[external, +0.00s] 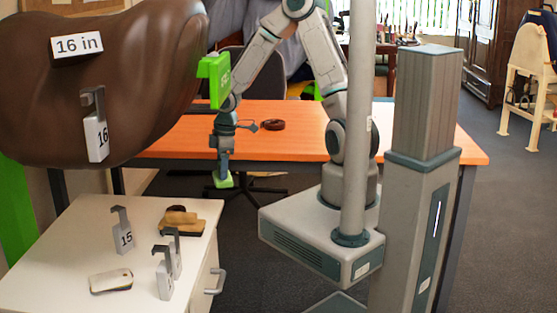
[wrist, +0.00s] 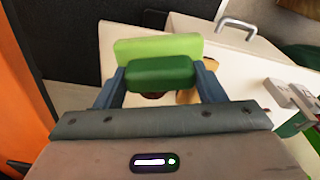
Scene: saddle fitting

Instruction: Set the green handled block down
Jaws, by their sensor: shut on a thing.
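The green handled block has a light green body (wrist: 135,47) and a darker green handle (wrist: 160,76). In the wrist view my gripper (wrist: 160,88) is shut on the handle, one finger at each end. In the external view my gripper (external: 223,170) points down with the block (external: 221,181) at its tips. The block hangs in the air near the right edge of the white cabinet (external: 75,225). Its height above the cabinet top is hard to tell.
The cabinet top holds hooked number tags (external: 124,236), a brush (external: 180,220) and a pale oblong thing (external: 110,281). A brown saddle (external: 110,100) with a tag and a green bracket (external: 215,80) overhangs it. An orange table (external: 300,140) stands behind.

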